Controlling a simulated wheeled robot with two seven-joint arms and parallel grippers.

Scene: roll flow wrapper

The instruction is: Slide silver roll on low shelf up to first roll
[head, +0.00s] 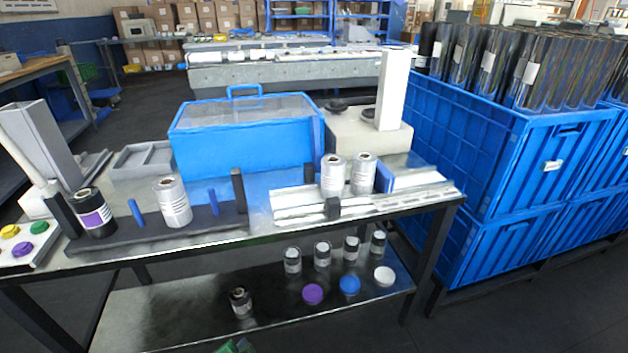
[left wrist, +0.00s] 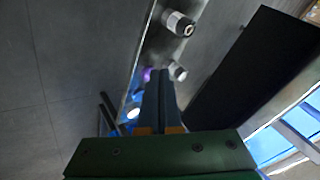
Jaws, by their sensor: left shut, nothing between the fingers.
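On the low shelf (head: 180,305), several small silver rolls with dark bands stand in a spaced row toward the back: one at the left end (head: 292,261), then a second (head: 322,255), a third (head: 351,248) and a fourth (head: 378,242). Another small dark-and-silver roll (head: 240,303) stands apart, nearer the front left. Only the green top of my left gripper (head: 235,346) shows at the bottom edge of the head view. In the left wrist view its dark fingers (left wrist: 160,80) are shut and empty. Beyond them are a roll (left wrist: 178,23) and another roll (left wrist: 177,70). My right gripper is not visible.
Purple (head: 313,294), blue (head: 350,285) and white (head: 384,276) discs lie on the shelf before the row. Table legs (head: 438,250) and the tabletop edge (head: 250,238) frame the shelf. Blue crates (head: 500,170) stand at right. The shelf's left part is clear.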

